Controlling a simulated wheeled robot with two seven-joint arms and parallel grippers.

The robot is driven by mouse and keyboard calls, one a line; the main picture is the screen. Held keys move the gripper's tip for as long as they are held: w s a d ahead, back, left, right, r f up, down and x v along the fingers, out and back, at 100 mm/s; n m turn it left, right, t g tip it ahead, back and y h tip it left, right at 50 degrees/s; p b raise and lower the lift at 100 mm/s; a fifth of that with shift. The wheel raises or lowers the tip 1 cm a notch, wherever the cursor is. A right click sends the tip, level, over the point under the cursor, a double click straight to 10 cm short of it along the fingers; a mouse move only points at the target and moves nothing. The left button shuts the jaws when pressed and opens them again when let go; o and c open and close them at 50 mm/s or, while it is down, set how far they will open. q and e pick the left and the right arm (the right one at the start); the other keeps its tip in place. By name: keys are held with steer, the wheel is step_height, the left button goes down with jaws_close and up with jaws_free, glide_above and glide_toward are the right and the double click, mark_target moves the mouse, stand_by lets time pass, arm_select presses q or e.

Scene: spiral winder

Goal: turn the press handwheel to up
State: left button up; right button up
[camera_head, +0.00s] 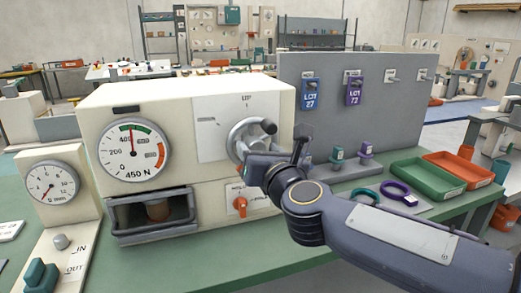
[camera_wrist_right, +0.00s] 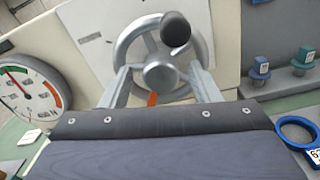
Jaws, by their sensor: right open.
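The press handwheel (camera_head: 240,132) is a grey spoked wheel with a dark knob (camera_head: 269,126) at its upper right rim. It is on the white panel of the cream press (camera_head: 100,107), below a mark labelled "UP" (camera_head: 246,98). In the right wrist view the handwheel (camera_wrist_right: 127,47) faces me, with its knob (camera_wrist_right: 175,30) near the top, slightly right. My right gripper (camera_wrist_right: 160,82) is open, its two fingers on either side of the hub; I cannot tell whether they touch the wheel. In the head view my right gripper (camera_head: 257,160) covers the wheel's lower part. My left gripper is not in view.
A force gauge (camera_head: 133,150) is left of the wheel. An orange selector knob (camera_head: 240,204) is below it. A grey upright board (camera_head: 390,105) with hanging tags stands to the right. Green (camera_head: 428,187) and orange (camera_head: 459,170) trays are on the bench at right.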

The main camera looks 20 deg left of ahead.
steer(key=c, duration=1)
